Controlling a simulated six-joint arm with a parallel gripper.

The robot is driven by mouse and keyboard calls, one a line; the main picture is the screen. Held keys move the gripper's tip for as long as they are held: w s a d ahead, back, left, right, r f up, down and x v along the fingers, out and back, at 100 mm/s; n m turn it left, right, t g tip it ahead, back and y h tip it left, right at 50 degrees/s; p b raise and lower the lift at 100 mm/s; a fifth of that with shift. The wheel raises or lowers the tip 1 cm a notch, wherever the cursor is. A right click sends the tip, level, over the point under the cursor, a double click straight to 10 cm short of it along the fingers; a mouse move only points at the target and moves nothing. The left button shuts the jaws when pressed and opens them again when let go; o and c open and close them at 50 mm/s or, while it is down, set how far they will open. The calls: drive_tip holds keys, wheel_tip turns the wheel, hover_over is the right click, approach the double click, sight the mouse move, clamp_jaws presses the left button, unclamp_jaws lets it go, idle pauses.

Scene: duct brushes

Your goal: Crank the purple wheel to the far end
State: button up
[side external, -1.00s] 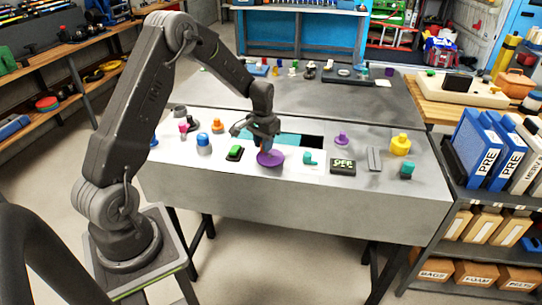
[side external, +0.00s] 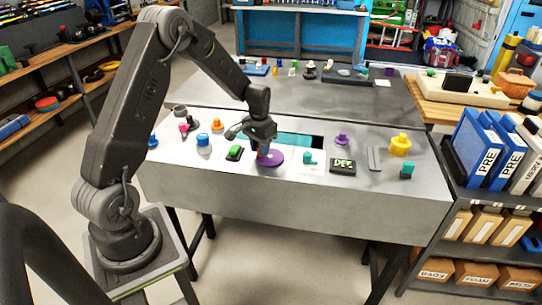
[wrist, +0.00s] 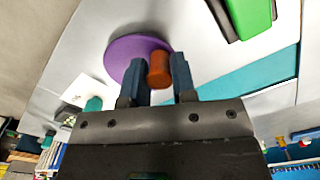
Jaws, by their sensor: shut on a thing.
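The purple wheel (side external: 274,158) lies flat on the grey bench top, near its front edge. In the wrist view the wheel (wrist: 124,50) is a purple disc with an upright orange-brown crank knob (wrist: 159,68) near its rim. My gripper (side external: 262,153) is over the left part of the wheel. In the wrist view my gripper (wrist: 160,80) has its two blue-grey fingers on either side of the knob, shut on it. The fingers hide part of the wheel, and the knob is hidden in the side view.
A green button block (side external: 235,152) stands left of the wheel. A teal knob (side external: 308,157) stands close on the right, then a dark display box (side external: 343,166). A teal-lined slot (side external: 295,140) lies behind the wheel. A blue knob (side external: 203,141) stands further left.

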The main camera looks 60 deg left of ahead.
sight(266, 162)
drive_tip(key=shift+s+d+r, duration=0.2)
drive_tip(key=shift+d, duration=0.25)
drive_tip(key=shift+s+d, duration=0.1)
drive_tip(key=shift+d, duration=0.7)
drive_tip(key=shift+d, duration=0.5)
